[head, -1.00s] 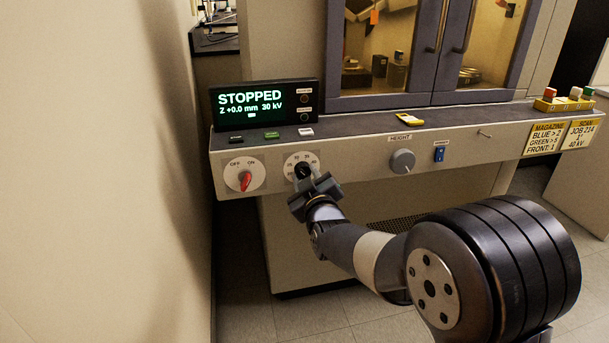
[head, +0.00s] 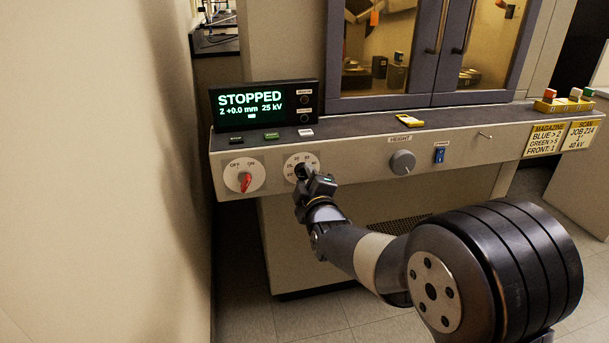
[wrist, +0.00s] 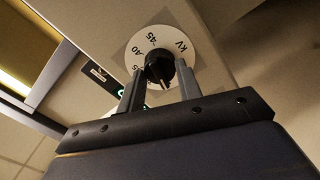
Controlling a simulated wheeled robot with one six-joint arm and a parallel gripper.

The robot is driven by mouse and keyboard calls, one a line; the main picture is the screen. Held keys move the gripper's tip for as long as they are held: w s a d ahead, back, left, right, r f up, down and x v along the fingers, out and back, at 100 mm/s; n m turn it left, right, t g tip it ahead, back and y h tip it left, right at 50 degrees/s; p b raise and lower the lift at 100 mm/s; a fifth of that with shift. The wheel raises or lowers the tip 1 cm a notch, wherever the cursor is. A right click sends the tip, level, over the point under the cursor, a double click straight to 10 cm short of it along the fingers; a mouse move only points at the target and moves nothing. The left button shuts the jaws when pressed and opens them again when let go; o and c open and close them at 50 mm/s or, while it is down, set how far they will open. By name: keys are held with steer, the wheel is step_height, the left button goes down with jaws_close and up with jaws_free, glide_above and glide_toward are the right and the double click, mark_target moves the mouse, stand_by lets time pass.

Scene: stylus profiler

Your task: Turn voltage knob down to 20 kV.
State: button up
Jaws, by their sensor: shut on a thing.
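The voltage knob is a black knob on a white round dial (head: 293,160) with kV numbers, on the front panel. In the wrist view the black knob (wrist: 159,68) sits between the two fingers, on the white dial (wrist: 181,38) marked KV and 45. My gripper (head: 307,180) is shut on the knob; it also shows in the wrist view (wrist: 158,88). The fingers hide part of the dial and its lower numbers. The display (head: 264,103) reads STOPPED, Z +0.0 mm, 25 kV.
Left of the dial is a red OFF/ON switch (head: 245,181). To the right are the grey HEIGHT knob (head: 402,162) and a blue rocker switch (head: 440,154). Several small buttons lie on the ledge above. A wall (head: 100,180) stands close on the left.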

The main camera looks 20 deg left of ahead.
steer(key=n, duration=0.7)
steer(key=o, duration=1.1)
steer(key=shift+c, duration=0.2)
steer(key=b+v, duration=0.1)
steer(key=v, duration=0.7)
steer(key=shift+b, duration=0.4)
steer(key=p+v, duration=0.1)
steer(key=v, duration=0.9)
steer(key=shift+s+d+p, duration=0.3)
